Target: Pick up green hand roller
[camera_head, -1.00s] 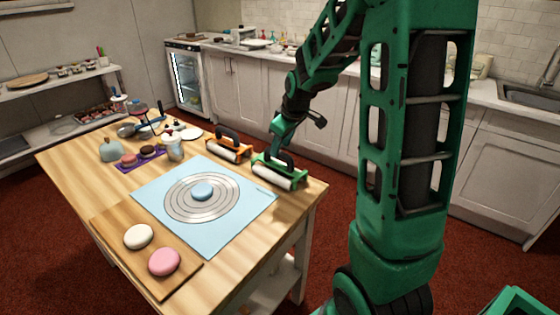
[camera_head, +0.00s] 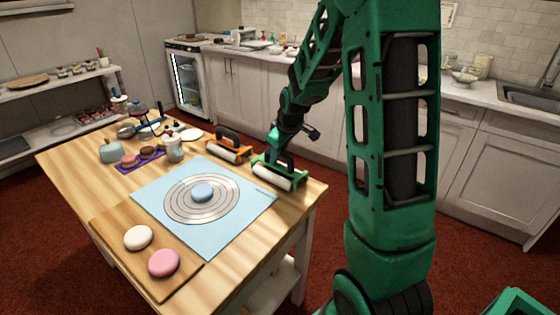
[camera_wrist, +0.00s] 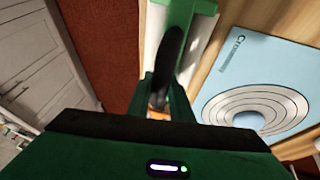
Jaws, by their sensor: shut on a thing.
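The green hand roller (camera_head: 278,177) has a white cylinder, a green frame and a dark handle. It is at the table's right edge, beside the blue mat. My gripper (camera_head: 275,157) is over it from above. In the wrist view my gripper (camera_wrist: 163,98) is shut on the dark handle of the green hand roller (camera_wrist: 183,12), with a finger on either side. Whether the roller still touches the table I cannot tell.
An orange hand roller (camera_head: 230,149) lies just left of the green one. A blue mat (camera_head: 240,217) with a round grey turntable pattern (camera_head: 180,207) lies in front. A wooden board (camera_head: 172,284) with two macarons is at the near left.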

